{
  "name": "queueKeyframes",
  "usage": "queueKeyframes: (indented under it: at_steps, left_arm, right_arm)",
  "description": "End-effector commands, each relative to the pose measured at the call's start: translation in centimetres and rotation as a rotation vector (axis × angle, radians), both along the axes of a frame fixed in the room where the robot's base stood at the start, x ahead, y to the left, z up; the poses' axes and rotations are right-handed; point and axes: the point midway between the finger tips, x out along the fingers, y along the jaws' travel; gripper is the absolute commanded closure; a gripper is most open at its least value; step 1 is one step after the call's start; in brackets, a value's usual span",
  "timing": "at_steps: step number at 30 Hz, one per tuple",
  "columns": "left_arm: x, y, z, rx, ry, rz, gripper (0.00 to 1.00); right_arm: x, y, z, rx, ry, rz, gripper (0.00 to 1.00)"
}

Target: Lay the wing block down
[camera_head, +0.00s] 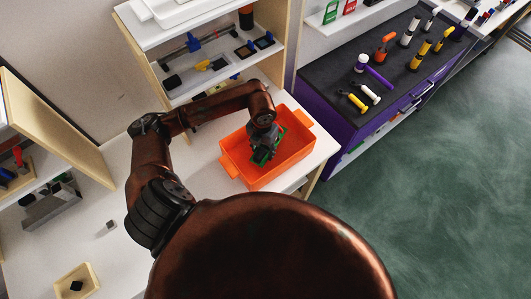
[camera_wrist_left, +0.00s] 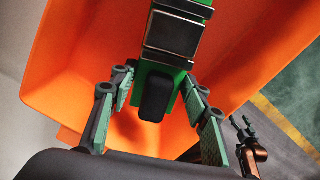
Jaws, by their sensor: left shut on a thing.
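My left gripper (camera_head: 262,147) is inside the orange crate (camera_head: 238,169) in the head view. It is shut on a green and black piece (camera_wrist_left: 178,35), which I take to be the wing block. In the left wrist view the piece lies between the finger pads of the left gripper (camera_wrist_left: 157,85), with a dark ribbed block on its green body. The orange crate wall (camera_wrist_left: 75,50) fills much of that view. I cannot tell whether the piece touches the crate floor. My right gripper (camera_wrist_left: 243,128) shows small at the right of the wrist view, its jaw state unclear.
The crate stands on a white table (camera_head: 120,245) near its right edge. A shelf (camera_head: 215,75) with parts rises behind it. A purple bench (camera_head: 325,115) with tools stands to the right. A small wooden tray (camera_head: 90,288) is at the front left.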

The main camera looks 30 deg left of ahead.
Motion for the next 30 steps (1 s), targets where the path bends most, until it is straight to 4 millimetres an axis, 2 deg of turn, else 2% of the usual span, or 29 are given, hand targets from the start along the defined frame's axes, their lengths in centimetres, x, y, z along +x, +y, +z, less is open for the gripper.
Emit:
queueKeyframes:
  at_steps: [3,7,16,27,28,30]
  left_arm:
    - [-0.2,0.2,-1.6,0.001,0.001,0.005,0.92]
    - [-0.1,0.2,-2.5,-0.001,-0.001,0.004,0.92]
    - [-0.1,0.1,-5.9,-0.001,0.000,0.002,0.92]
    - [0.0,0.1,-6.5,0.001,-0.003,-0.002,0.92]
    - [0.0,0.1,-6.6,0.002,-0.001,-0.001,0.56]
    - [0.0,0.1,-6.5,0.002,-0.001,-0.001,0.52]
  right_arm:
    - [-1.5,0.0,0.2,0.000,0.019,-0.004,0.41]
    - [-1.9,0.0,0.3,0.000,0.023,-0.005,0.41]
    - [0.9,0.0,0.9,0.000,-0.012,0.002,0.41]
    - [0.1,-0.2,0.5,-0.002,-0.002,0.002,0.41]
    - [0.0,-0.3,0.5,-0.003,0.000,0.002,0.41]
    - [-0.3,-0.4,0.6,-0.004,0.004,0.002,0.41]
